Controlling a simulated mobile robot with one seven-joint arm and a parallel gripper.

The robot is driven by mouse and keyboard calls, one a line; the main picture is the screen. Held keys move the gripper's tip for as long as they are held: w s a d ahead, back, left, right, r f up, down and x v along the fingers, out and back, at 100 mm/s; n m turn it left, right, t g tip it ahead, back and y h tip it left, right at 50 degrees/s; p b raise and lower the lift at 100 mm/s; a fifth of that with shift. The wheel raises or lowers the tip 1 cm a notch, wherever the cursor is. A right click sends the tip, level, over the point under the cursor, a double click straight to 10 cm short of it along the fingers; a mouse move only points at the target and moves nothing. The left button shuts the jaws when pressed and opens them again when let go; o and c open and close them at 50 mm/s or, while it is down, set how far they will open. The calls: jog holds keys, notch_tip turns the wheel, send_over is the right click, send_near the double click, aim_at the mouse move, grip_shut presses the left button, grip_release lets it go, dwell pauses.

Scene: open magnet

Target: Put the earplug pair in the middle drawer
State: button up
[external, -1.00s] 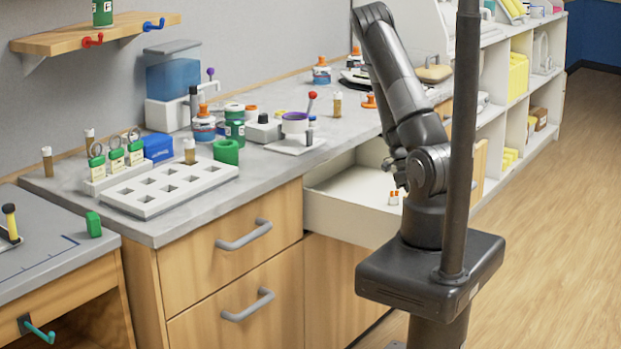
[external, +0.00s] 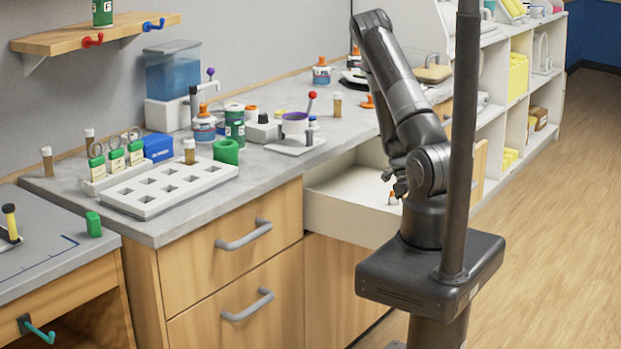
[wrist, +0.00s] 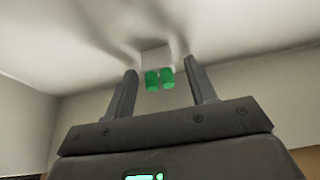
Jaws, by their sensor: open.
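Two small green cylinders side by side against a small white block, which look like the earplug pair (wrist: 158,79), show between and just beyond my fingertips in the wrist view. My gripper (wrist: 160,70) is open, with a finger on either side of them and gaps visible. The pulled-out drawer (external: 345,213) has pale walls and stands open below the counter. In the external view my gripper (external: 397,188) is low inside it.
Two shut wooden drawers with grey handles (external: 243,235) are left of the open one. The grey counter (external: 270,165) above holds a white rack (external: 170,187), bottles and a blue-tank machine. White shelves (external: 520,90) stand at the right. The floor at the right is clear.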

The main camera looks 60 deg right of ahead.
jog(key=shift+r, duration=0.1)
jog(key=v, duration=1.2)
jog(key=w+a+r+n+t, duration=0.3)
jog(key=w+a+r+n, duration=0.1)
jog(key=a+r+n, duration=0.4)
jog(key=w+a+r+n+t, duration=0.2)
jog(key=w+a+r+n, duration=0.2)
jog(key=a+r+n, duration=0.4)
jog(key=s+a+r+n+t, duration=0.2)
jog(key=s+a+r+n, duration=0.2)
jog(key=a+r+n, duration=0.2)
jog(key=s+a+r+n+t, duration=0.3)
jog(key=a+r+n, duration=0.4)
jog(key=a+n, duration=0.3)
jog(key=s+n, duration=0.1)
jog(key=n, duration=0.3)
jog(key=shift+s+a, duration=0.25)
jog(key=shift+s, duration=0.15)
